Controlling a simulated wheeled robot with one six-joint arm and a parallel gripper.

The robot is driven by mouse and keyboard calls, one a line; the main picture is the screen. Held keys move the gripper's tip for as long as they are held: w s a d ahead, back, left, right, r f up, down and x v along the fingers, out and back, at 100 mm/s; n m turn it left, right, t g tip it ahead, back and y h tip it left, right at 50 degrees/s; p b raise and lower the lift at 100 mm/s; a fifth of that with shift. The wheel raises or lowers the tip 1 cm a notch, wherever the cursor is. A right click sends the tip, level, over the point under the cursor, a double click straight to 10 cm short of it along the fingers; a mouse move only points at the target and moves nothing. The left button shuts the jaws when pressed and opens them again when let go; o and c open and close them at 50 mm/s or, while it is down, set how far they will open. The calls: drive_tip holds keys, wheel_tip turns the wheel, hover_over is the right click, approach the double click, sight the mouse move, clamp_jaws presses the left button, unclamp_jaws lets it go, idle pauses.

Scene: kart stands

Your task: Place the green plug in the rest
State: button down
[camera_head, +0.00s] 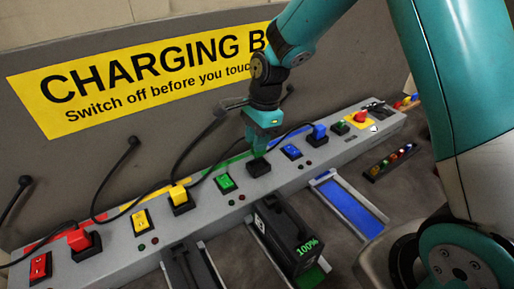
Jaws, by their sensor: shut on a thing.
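My gripper (260,146) points down over the bench strip, above the black square socket (259,168) of the green section. It is shut on the green plug (258,149), of which only a little shows between and below the fingers. The plug is at or just above the socket; I cannot tell whether they touch. The green switch (225,183) is to the left of the socket. A black holder (375,108) lies at the strip's right end; I cannot tell whether it is the rest.
Red (79,240), yellow (179,195) and blue (319,131) plugs sit on black sockets along the grey strip. Black cables hang from the wall. A battery (288,232) reading 100% stands in front. A blue tray (350,205) and a red button (361,116) are to the right.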

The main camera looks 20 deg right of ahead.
sight(258, 155)
drive_tip(key=shift+f, duration=1.95)
drive_tip(key=shift+f, duration=0.15)
drive_tip(key=c, duration=0.9)
unclamp_jaws()
